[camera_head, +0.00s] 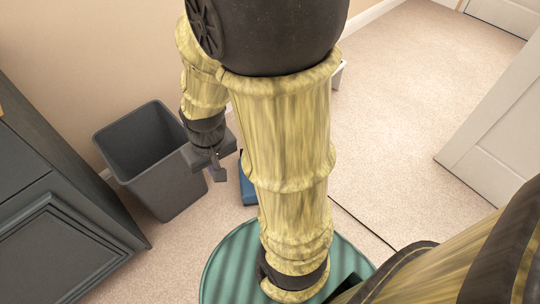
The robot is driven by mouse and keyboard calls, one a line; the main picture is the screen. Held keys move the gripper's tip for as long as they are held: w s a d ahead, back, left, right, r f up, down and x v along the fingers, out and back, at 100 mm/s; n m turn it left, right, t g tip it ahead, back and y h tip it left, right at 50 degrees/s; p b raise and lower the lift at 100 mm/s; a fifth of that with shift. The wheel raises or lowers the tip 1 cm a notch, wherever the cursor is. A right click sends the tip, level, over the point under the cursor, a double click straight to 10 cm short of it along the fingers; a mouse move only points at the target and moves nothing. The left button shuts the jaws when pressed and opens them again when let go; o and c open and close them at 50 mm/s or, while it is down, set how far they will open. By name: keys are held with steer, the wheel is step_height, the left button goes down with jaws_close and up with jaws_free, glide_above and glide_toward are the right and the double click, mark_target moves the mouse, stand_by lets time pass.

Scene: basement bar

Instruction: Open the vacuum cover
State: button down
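My gripper (216,172) hangs at the end of my arm, left of the middle of the picture, pointing down. It is small and dark here, and I cannot tell whether its fingers are open or shut. A small part of a blue object (247,188) shows on the carpet just right of the gripper. My arm hides the rest of it. I cannot tell whether this is the vacuum, and no vacuum cover can be made out.
An empty-looking dark grey bin (168,186) stands left of my gripper, by the wall. A dark cabinet (62,240) fills the lower left. A pale object (338,74) shows behind my arm. A white door (500,130) stands at right. Carpet (410,80) is clear behind.

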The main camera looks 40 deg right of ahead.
step_height(320, 180, down, 11)
steer(key=s+a+m+g+y+b, duration=0.2)
steer(key=s+m+g+y, duration=0.1)
steer(key=m+g+y, duration=0.3)
steer(key=w+f+m+t+y+b, duration=0.3)
steer(key=w+f+m+t+y, duration=0.4)
steer(key=m+y, duration=0.25)
steer(key=w+d+f+m+t+h+b, duration=0.1)
steer(key=w+d+f+m+t+h, duration=0.3)
steer(key=d+m+t, duration=0.4)
steer(key=w+d+f+m+t+h+b, duration=0.15)
steer(key=d+f+m+t+h, duration=0.25)
steer(key=d+m+t+h, duration=0.45)
steer(key=s+d+f+m+g+h+b, duration=0.1)
steer(key=s+d+f+m+h, duration=0.4)
steer(key=d+f+m+h, duration=0.3)
step_height(320, 180, down, 3)
steer(key=m+h, duration=0.1)
steer(key=h, duration=0.5)
steer(key=shift+d+f+m+g, duration=0.2)
steer(key=shift+d+m+g, duration=0.1)
steer(key=shift+d+g, duration=0.05)
